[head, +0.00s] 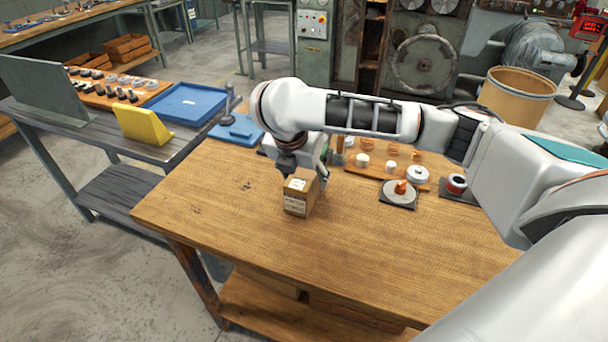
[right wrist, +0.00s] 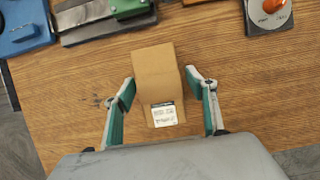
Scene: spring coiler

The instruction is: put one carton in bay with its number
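A small brown carton (head: 299,196) with a white printed label stands on the wooden table (head: 230,215), near its left part. The label's text is too small to read. In the right wrist view the carton (right wrist: 157,80) lies between the two fingers of my right gripper (right wrist: 165,92), with gaps on both sides. The right gripper (head: 306,176) is open around the carton, and its arm comes in from the right. My left gripper is not in view. No numbered bay can be made out.
Behind the carton are a wooden rack (head: 385,171) with small white and copper-coloured parts, and a dark plate (head: 398,194) with an orange knob. A side bench at left holds a blue tray (head: 188,103) and a yellow angled block (head: 143,124). The table's front is clear.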

